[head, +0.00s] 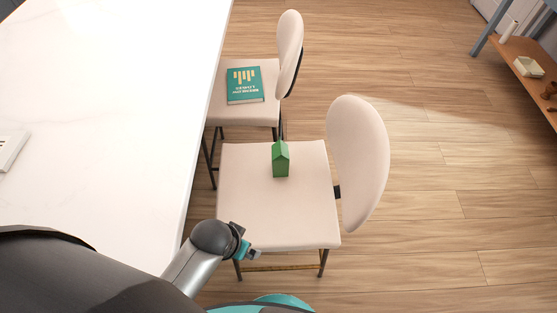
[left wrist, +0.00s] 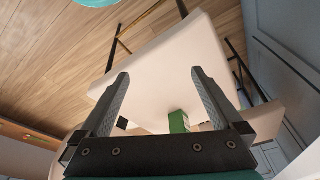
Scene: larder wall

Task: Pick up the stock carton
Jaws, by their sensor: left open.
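The stock carton (head: 281,159) is a small green box with a gabled top. It stands upright on the cream seat of the nearer chair (head: 245,220). My left gripper (head: 250,246) is over the near left part of that seat, apart from the carton. In the left wrist view the left gripper (left wrist: 161,73) has its two fingers spread with nothing between their tips. The carton (left wrist: 178,122) shows low in that view, near the base of the right-hand finger, partly hidden by the gripper body. My right gripper is not in view.
A white table (head: 120,90) runs along the left, its edge close to the seats. The nearer chair's rounded backrest (head: 358,160) rises right of the carton. A teal book (head: 245,86) lies on the farther chair. A wooden shelf (head: 520,55) is at far right. Wooden floor between is clear.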

